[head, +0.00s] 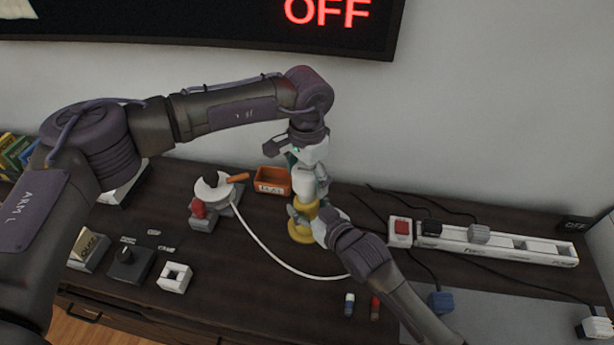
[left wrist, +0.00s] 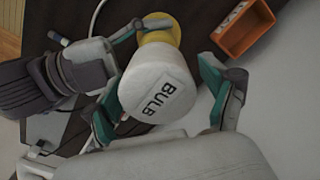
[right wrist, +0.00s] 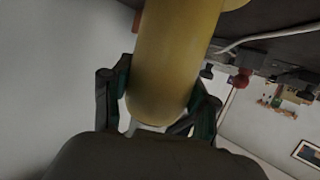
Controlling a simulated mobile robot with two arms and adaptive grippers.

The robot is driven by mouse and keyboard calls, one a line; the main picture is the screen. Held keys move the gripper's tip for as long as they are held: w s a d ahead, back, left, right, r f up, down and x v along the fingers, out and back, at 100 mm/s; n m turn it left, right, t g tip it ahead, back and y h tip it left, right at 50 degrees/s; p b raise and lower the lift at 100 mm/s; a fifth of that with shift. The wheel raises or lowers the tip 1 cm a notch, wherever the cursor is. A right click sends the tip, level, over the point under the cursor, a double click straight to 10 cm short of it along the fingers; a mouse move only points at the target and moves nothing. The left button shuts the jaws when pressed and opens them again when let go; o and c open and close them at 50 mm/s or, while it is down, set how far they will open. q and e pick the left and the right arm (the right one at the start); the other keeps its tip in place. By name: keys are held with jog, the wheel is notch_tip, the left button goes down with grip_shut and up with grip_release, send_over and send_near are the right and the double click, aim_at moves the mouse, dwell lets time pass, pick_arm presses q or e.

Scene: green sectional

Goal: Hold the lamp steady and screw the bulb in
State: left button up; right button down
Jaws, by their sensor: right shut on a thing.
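The white bulb, lettered BULB (left wrist: 160,85), is upright at the top of the yellow lamp (head: 302,233); in the head view the bulb (head: 306,186) is partly covered. My left gripper (head: 308,165) points down from above. Its fingers stand on either side of the bulb in the left wrist view (left wrist: 163,100), with a gap visible on the right side. My right gripper (head: 312,213) is shut on the lamp's yellow body (right wrist: 172,65), seen between its fingers in the right wrist view. The joint between bulb and lamp is hidden.
An orange box (head: 272,181) stands just left behind the lamp. A white power strip (head: 500,245) with a red switch (head: 402,228) lies right. A white cable (head: 265,246) curves across the table in front. A wall display (head: 327,12) reads OFF.

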aim_at(307, 169)
pick_arm(q)
jog(key=shift+r, duration=2.2)
jog(key=shift+o, duration=0.4)
